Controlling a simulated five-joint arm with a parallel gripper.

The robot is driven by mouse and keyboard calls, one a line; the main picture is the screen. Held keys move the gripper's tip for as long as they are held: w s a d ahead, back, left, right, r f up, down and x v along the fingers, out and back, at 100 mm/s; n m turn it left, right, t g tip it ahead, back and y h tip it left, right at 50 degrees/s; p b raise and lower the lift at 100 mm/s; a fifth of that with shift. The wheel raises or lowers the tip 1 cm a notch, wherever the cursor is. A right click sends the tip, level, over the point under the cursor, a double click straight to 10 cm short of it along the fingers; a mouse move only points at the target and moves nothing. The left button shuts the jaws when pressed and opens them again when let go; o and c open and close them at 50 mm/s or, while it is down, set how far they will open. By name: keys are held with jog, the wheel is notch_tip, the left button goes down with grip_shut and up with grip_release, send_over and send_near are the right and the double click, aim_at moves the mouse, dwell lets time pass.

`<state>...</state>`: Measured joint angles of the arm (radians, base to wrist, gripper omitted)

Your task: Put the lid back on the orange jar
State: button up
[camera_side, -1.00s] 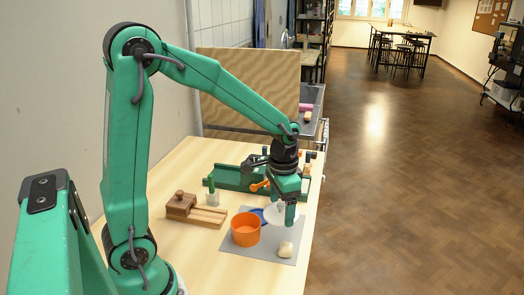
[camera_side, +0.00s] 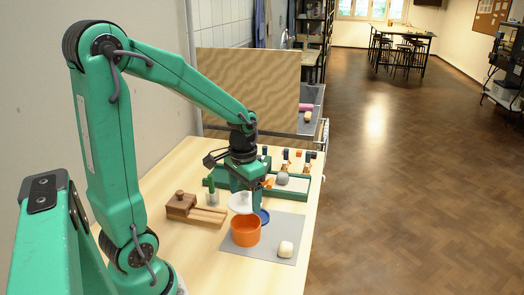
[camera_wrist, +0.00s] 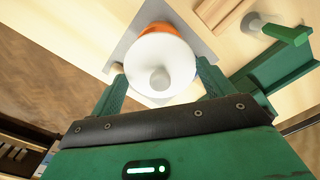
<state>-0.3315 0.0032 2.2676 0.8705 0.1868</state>
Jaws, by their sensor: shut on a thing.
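The orange jar (camera_side: 245,233) stands upright on a grey mat (camera_side: 287,224); its inside shows dark from the side. A round white lid (camera_side: 239,203) with a knob is held between the fingers of my gripper (camera_side: 247,198). In the side view the lid shows just behind and above the jar, apart from its rim as far as I can see. In the wrist view the lid (camera_wrist: 177,55) lies between both fingertips of my gripper (camera_wrist: 160,67), knob towards the camera. It covers most of the jar; only an orange edge (camera_wrist: 155,28) shows.
A blue disc (camera_side: 264,216) lies behind the jar, and a cream lump (camera_side: 285,249) on the mat's front right. A wooden block with a knob (camera_side: 181,204) and a small pot with a green handle (camera_side: 212,197) stand left. A green tray (camera_side: 297,196) is behind.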

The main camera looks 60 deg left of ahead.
jog(key=shift+f, duration=3.05)
jog(key=shift+f, duration=0.15)
dwell(0.3)
jog(key=o, duration=0.9)
jog(key=shift+r, duration=3.5)
grip_shut()
